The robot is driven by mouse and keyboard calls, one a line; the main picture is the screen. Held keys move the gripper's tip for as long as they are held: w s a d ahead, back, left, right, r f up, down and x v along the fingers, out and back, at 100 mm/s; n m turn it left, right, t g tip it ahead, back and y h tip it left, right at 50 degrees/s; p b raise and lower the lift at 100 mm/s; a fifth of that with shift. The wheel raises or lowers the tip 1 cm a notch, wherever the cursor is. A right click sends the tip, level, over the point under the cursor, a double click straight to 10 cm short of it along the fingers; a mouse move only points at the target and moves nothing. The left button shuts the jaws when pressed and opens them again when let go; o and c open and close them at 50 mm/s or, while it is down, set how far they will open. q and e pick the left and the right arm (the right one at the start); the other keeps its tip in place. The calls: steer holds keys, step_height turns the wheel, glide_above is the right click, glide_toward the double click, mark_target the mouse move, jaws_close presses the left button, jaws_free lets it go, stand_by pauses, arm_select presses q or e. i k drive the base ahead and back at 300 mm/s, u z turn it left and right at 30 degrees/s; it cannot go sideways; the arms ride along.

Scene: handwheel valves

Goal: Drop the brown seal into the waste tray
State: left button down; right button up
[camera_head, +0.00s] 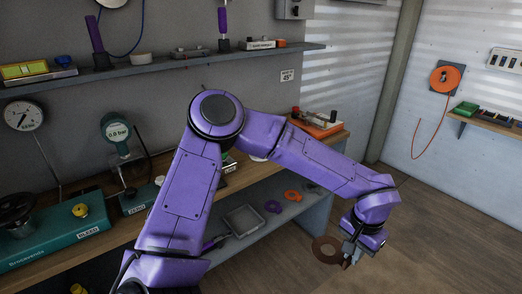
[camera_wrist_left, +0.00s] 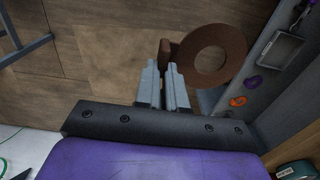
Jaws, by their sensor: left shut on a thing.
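The brown seal (camera_head: 318,246) is a flat ring with a tab, held out over the floor to the right of the lower shelf. My left gripper (camera_head: 348,258) is shut on it. In the left wrist view, the ring of the seal (camera_wrist_left: 237,60) spreads to the right of the fingertips (camera_wrist_left: 162,68), with its tab at the tips. A shallow grey tray (camera_head: 260,224), which looks like the waste tray, lies on the lower shelf, left of the gripper and apart from it. It also shows at the upper right of the left wrist view (camera_wrist_left: 263,51). My right gripper is not in view.
A purple ring (camera_head: 272,207) and an orange ring (camera_head: 293,195) lie on the lower shelf (camera_head: 275,229), between the tray and the gripper. The wooden bench top (camera_head: 160,167) overhangs the shelf. The wooden floor (camera_head: 430,240) around the gripper is clear.

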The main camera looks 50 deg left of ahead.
mark_target(243, 223)
steer(key=i, duration=1.75)
steer(key=u, duration=2.95)
steer(key=i, duration=0.5)
steer(key=u, duration=0.05)
steer(key=k, duration=0.5)
steer(key=z, duration=1.25)
steer(key=k, duration=0.85)
steer(key=u, duration=0.7)
steer(key=i, duration=0.5)
steer(key=u, duration=0.05)
